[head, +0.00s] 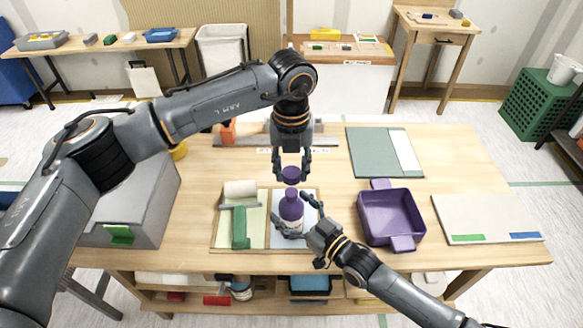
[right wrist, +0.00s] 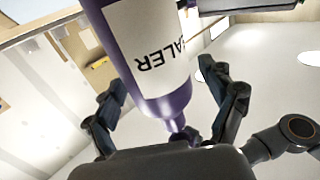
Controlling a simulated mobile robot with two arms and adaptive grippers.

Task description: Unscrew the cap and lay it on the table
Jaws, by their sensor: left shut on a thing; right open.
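The purple cap (head: 291,175) is between the fingertips of my left gripper (head: 292,167), which is shut on it just above the bottle. The cap looks apart from the bottle's top. The purple bottle (head: 291,208) with a white label stands upright on the light tray area in the middle of the table (head: 350,195). My right gripper (head: 297,217) is open with its fingers on either side of the bottle. In the right wrist view the bottle (right wrist: 155,50) shows between the spread fingers, with the letters "ALER" on its label.
A purple open tray (head: 390,216) is right of the bottle. Left of it lie a white roller and a green tool (head: 241,228). A grey-green board (head: 385,152) lies behind, a pale board (head: 487,218) at right. A grey box (head: 130,215) fills the left. Bare wood shows between the boards.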

